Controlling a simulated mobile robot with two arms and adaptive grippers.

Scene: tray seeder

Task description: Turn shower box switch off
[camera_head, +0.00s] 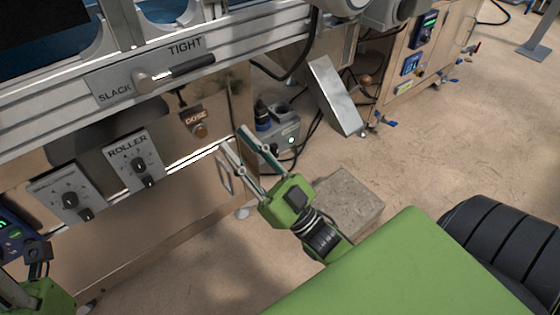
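The near panel carries a ROLLER knob (139,167), another knob (70,199), a DOSE button (200,130) and a SLACK/TIGHT lever (145,81). A metal plate (335,95) leans behind the box. A stone block (350,205) lies on the floor. Cables run around the box.

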